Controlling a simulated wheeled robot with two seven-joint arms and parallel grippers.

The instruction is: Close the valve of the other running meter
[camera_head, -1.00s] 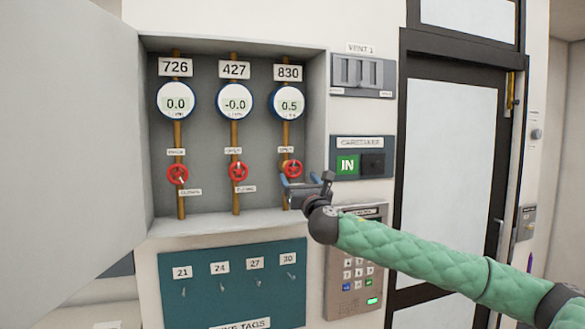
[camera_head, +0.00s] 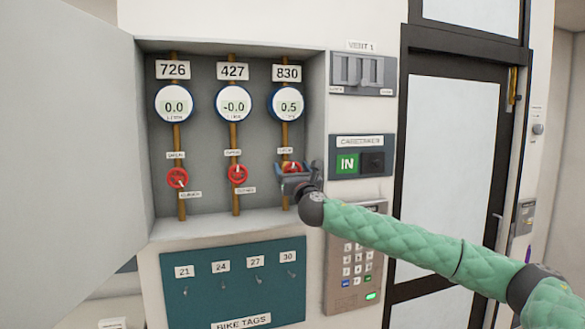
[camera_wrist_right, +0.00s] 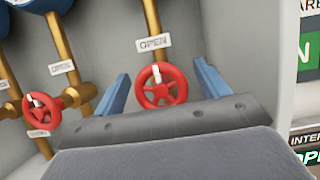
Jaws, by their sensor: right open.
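The open cabinet holds three meters. The meter labelled 830 (camera_head: 289,104) reads 0.5. The meter labelled 427 (camera_head: 234,104) reads -0.0 and the meter labelled 726 (camera_head: 175,104) reads 0.0. Each pipe has a red valve wheel below its meter: the 726 wheel (camera_head: 177,178), the 427 wheel (camera_head: 237,174) and the 830 wheel (camera_head: 291,167). My right gripper (camera_head: 291,172) is open at the 830 wheel and partly hides it. In the right wrist view, the 830 wheel (camera_wrist_right: 160,88) sits between the two blue fingers, its white mark pointing up toward the OPEN tag (camera_wrist_right: 154,42). My left gripper is not in view.
The cabinet door (camera_head: 70,150) stands open at the left. The cabinet's right wall is close to my right gripper. A keypad (camera_head: 352,265), the caretaker panel (camera_head: 361,158) and the bike tag board (camera_head: 233,285) are on the wall around it.

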